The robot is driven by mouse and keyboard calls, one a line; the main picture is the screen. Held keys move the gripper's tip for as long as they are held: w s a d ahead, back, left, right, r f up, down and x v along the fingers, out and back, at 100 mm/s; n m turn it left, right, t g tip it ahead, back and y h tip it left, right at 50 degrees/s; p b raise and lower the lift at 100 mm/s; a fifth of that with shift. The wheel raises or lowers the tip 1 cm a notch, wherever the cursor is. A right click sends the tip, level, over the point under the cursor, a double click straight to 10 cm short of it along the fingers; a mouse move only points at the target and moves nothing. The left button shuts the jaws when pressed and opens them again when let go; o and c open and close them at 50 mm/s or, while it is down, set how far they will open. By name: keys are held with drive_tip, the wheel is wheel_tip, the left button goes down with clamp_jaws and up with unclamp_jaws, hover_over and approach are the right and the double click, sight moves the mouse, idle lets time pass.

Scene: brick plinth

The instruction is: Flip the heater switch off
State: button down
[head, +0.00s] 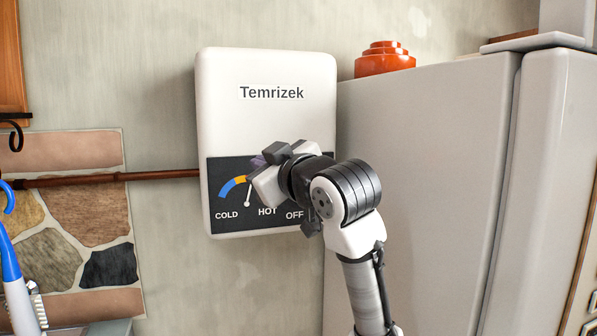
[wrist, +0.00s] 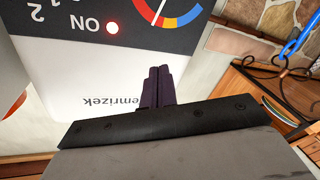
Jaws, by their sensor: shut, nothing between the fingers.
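The heater (head: 265,72) is a white box on the wall, lettered Temrizek. Its dark panel (head: 225,170) carries a COLD–HOT dial (head: 240,190) and an OFF label (head: 294,215). My gripper (head: 258,160) is in front of the panel and hides much of its right part. In the wrist view, the heater (wrist: 80,75) appears upside down, with a glowing red light (wrist: 112,27) beside the word ON. My dark purple fingers (wrist: 159,72) are shut and empty, over the heater's face below the dial in that picture. I cannot make out the switch in either view.
A fridge (head: 430,150) stands close on the heater's right, with an orange pot (head: 384,58) on top. A brown pipe (head: 110,178) runs along the wall to the heater's left. Stone-patterned wall tiles (head: 85,190) and a blue-handled brush (head: 15,280) are farther left.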

drive_tip(key=s+d+g+h, duration=0.1)
drive_tip(key=d+h, duration=0.1)
drive_tip(key=d, duration=0.6)
drive_tip(key=shift+s+r+m+h, duration=0.25)
drive_tip(key=shift+r+m+h, duration=0.05)
drive_tip(key=shift+r, duration=0.15)
drive_tip(key=p+x, duration=0.5)
drive_tip(key=x, duration=0.5)
drive_tip(key=shift+s+d+f+p, duration=0.2)
drive_tip(key=shift+d+f+p, duration=0.1)
drive_tip(key=shift+d+f, duration=0.45)
drive_tip(key=shift+s+d+f+p, duration=0.15)
drive_tip(key=shift+d+f+p, duration=0.1)
drive_tip(key=shift+d+f, duration=0.45)
drive_tip(key=shift+a+f, duration=0.1)
drive_tip(key=shift+f, duration=0.05)
